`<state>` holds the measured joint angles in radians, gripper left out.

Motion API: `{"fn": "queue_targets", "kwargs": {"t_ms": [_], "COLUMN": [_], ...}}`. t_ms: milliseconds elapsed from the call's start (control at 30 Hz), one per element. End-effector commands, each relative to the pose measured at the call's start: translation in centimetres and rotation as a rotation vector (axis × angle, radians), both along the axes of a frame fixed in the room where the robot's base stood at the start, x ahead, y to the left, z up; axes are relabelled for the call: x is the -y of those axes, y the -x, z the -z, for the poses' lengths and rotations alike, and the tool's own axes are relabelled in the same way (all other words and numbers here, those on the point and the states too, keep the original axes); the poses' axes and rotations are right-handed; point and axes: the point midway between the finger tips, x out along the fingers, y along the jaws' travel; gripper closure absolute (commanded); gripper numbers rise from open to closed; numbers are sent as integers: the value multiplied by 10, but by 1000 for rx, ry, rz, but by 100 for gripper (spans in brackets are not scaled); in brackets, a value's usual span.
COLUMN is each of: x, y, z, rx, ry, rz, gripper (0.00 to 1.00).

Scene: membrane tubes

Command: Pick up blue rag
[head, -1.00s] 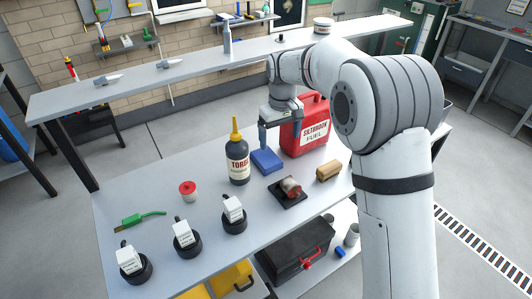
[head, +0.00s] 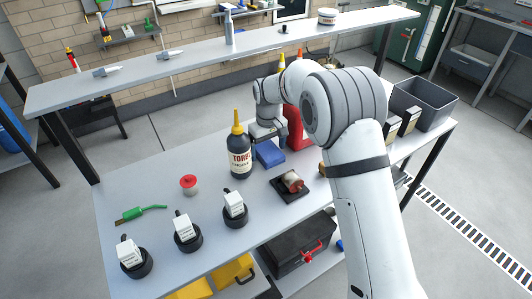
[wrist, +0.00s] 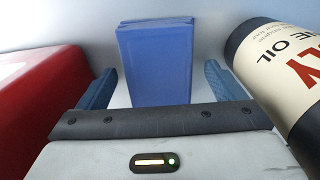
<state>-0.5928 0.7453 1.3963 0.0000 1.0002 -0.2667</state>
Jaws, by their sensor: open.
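The blue rag (head: 269,153) lies folded on the workbench, just right of the dark oil bottle with the yellow cap (head: 239,150). In the wrist view the blue rag (wrist: 156,62) is a folded block ahead, between the two blue fingers. My gripper (wrist: 165,85) is open, its fingers on either side of the rag with a gap at each side. In the head view my gripper (head: 266,133) is behind the rag, low by the bench, with its fingertips mostly hidden.
The red fuel can (head: 295,128) stands close right, partly hidden by my arm; it fills the left of the wrist view (wrist: 45,105). The oil bottle (wrist: 285,75) is close on the other side. A dark pad with a metal part (head: 291,185) lies in front.

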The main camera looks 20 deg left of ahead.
Motion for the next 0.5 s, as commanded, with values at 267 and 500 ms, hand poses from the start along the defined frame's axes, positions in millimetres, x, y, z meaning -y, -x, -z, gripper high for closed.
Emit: {"fn": "queue_targets", "kwargs": {"t_ms": [267,500], "x": [0,-1], "y": [0,0], "z": [0,0], "rx": [1,0], "ry": [-1,0], "rz": [0,-1], "gripper": [19,39]}}
